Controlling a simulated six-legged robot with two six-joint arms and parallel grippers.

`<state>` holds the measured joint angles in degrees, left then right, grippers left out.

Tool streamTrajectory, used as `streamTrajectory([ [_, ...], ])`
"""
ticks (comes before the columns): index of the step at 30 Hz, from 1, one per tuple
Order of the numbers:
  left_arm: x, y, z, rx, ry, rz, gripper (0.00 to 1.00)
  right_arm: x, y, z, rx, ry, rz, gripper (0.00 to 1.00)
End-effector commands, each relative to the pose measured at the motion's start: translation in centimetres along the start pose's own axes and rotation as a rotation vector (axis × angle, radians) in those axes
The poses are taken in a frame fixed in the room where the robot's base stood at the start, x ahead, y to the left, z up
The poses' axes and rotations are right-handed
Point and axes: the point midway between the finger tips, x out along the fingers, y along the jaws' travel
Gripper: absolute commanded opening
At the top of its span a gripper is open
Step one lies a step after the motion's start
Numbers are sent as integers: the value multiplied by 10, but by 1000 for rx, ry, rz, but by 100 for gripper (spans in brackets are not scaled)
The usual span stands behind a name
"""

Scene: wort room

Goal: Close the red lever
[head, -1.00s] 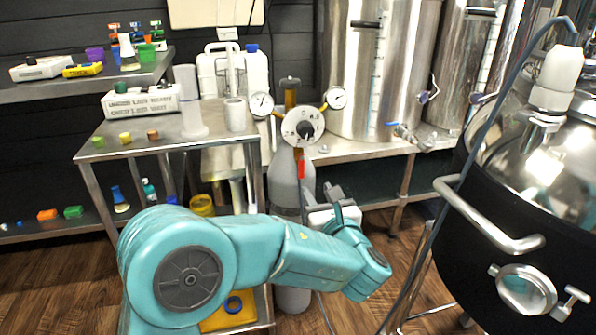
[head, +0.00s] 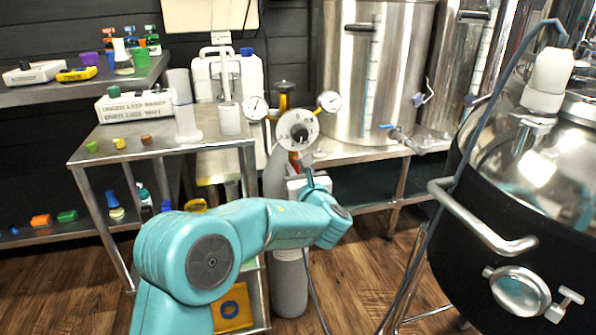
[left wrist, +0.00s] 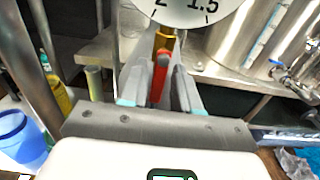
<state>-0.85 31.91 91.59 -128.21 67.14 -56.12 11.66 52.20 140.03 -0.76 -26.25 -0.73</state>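The red lever (left wrist: 158,82) hangs below the large round dial (left wrist: 195,8) in the left wrist view, under a brass fitting (left wrist: 164,42). It lies between the two fingers of my left gripper (left wrist: 165,74), which stand apart on either side of it; contact cannot be told. In the head view my left gripper (head: 305,170) is just below the dial (head: 298,130) on the grey gas cylinder (head: 290,285). Only a small red bit of the lever (head: 293,158) shows there, the rest hidden by the gripper. My right gripper is not in view.
Two small gauges (head: 255,107) flank the dial. A metal cart (head: 160,152) with bottles stands left. Steel kettles (head: 375,75) stand on a bench behind. A black vessel with a handle (head: 490,225) is at right, with a blue hose.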

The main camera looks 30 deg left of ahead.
Motion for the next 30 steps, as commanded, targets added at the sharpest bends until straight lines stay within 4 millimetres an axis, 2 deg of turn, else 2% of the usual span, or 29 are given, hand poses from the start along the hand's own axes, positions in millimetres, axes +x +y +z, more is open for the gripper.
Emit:
streamTrajectory([
  [1, 0, 0, 0, 0, 0, 0, 12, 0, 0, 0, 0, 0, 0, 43],
  [2, 0, 0, 0, 0, 0, 0, 2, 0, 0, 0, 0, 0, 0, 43],
  [3, 0, 0, 0, 0, 0, 0, 0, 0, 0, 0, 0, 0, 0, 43],
  [17, 0, -2, 0, -83, 0, 0, 0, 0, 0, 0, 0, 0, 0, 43],
  [30, -1, -10, 2, -456, 1, 0, 0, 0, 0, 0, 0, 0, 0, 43],
])
